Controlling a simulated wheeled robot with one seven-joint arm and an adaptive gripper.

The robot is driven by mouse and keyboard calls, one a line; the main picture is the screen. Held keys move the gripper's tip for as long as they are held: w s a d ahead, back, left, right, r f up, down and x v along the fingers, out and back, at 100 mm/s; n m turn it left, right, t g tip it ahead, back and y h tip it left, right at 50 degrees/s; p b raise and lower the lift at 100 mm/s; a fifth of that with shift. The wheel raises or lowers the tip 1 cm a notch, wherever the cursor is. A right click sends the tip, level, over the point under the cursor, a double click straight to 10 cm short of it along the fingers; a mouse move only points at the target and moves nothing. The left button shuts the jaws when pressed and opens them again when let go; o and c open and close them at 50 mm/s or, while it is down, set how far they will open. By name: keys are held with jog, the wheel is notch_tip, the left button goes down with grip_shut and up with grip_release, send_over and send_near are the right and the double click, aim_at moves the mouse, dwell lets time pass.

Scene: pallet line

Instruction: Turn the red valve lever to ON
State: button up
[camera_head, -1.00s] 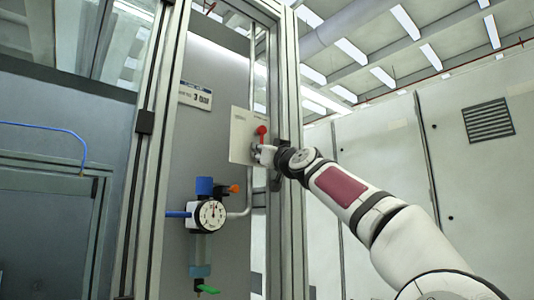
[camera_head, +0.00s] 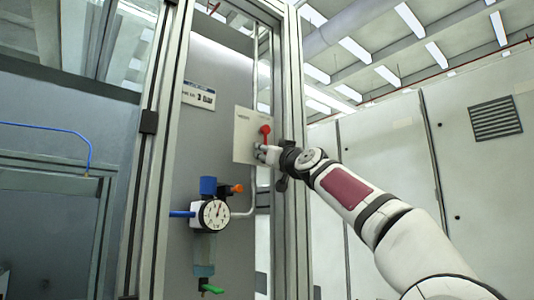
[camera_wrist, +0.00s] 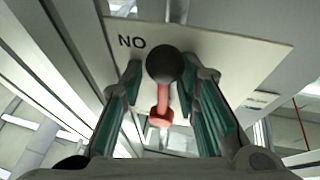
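The red valve lever (camera_head: 265,131) is on a pale plate (camera_head: 243,135) mounted by the metal frame. In the head view the lever hangs down from its red hub toward my gripper (camera_head: 266,154). In the wrist view the red lever (camera_wrist: 161,101) ends in a dark round knob (camera_wrist: 164,65), beside letters that read "NO" there, which look like ON upside down. My gripper (camera_wrist: 167,82) is open, with its teal-padded fingers on either side of the knob and lever. Whether either finger touches the knob is unclear. The lower lever end is hidden in the head view.
A round gauge (camera_head: 214,214) with a blue block and an orange knob (camera_head: 238,188) sits below left of the plate. A green handle (camera_head: 212,289) is lower. A metal upright (camera_head: 294,150) stands close to my wrist. Pale cabinets (camera_head: 385,140) stand to the right.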

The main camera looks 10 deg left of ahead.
jog(key=shift+d, duration=0.15)
jog(key=v, duration=1.1)
jog(key=shift+s+d+f, duration=0.15)
jog(key=shift+s+f, duration=0.1)
jog(key=shift+s, duration=0.05)
dwell(0.4)
dwell(0.4)
